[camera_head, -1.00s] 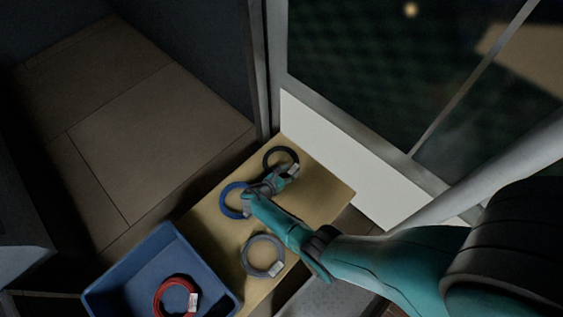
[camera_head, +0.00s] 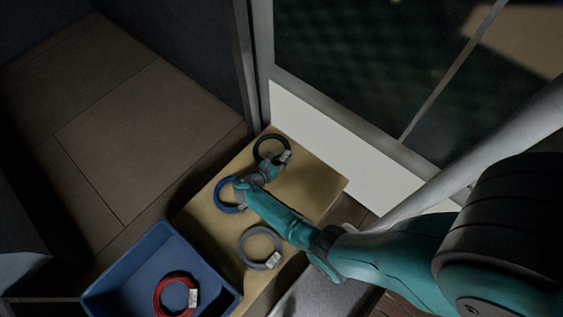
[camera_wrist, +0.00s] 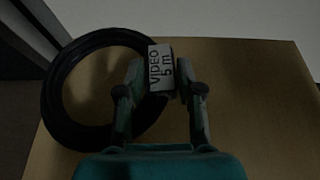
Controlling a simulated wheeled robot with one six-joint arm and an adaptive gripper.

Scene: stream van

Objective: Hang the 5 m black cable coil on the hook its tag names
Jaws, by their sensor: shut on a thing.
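The black cable coil (camera_head: 258,142) lies at the far end of the wooden table, by the white panel. In the wrist view the coil (camera_wrist: 52,98) fills the left side, and its white tag (camera_wrist: 160,68) reads "VIDEO 5 m". My gripper (camera_wrist: 160,85) is shut on the coil at its right side, beside the tag, with one finger on each side. In the head view my gripper (camera_head: 278,160) reaches over the table to the coil's near right edge. No hook can be made out in these views.
A blue coil (camera_head: 223,204) lies under my wrist, partly hidden. A grey coil (camera_head: 243,250) with a tag lies nearer on the table (camera_head: 310,190). A blue crate (camera_head: 120,272) at lower left holds a red coil (camera_head: 160,298). The table's right part is clear.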

